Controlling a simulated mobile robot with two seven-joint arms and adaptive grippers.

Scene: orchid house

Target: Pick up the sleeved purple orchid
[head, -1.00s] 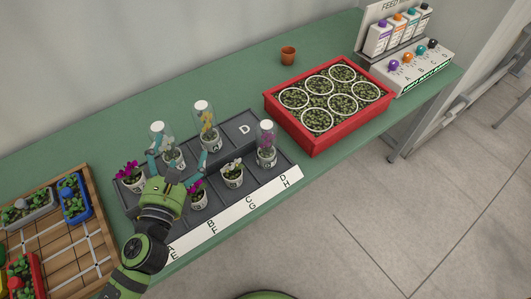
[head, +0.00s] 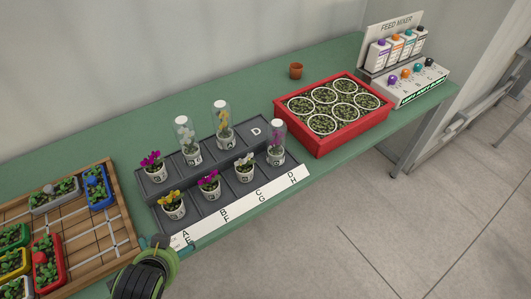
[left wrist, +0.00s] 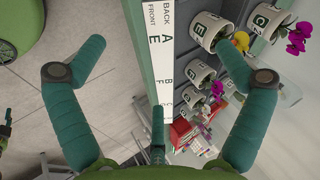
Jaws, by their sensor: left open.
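The sleeved purple orchid (head: 276,140) stands upright in a white pot inside a clear sleeve with a white top. It is at the right end of the front row of the dark stepped rack (head: 219,199), by the D/H label. My left gripper (head: 157,242) is at the rack's near left corner, well left of this orchid and apart from it; its arm hides most of it. In the left wrist view my left gripper (left wrist: 182,65) is spread open and empty, beside the A/E end of the label strip (left wrist: 161,45). My right gripper is not seen.
Unsleeved purple orchids (head: 151,163) (head: 209,184), a yellow one (head: 173,203), a white one (head: 244,168), and sleeved white (head: 187,140) and yellow (head: 222,125) ones share the rack. Slot D is empty. A red crate (head: 330,147) stands close right; a wooden tray (head: 115,232) left.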

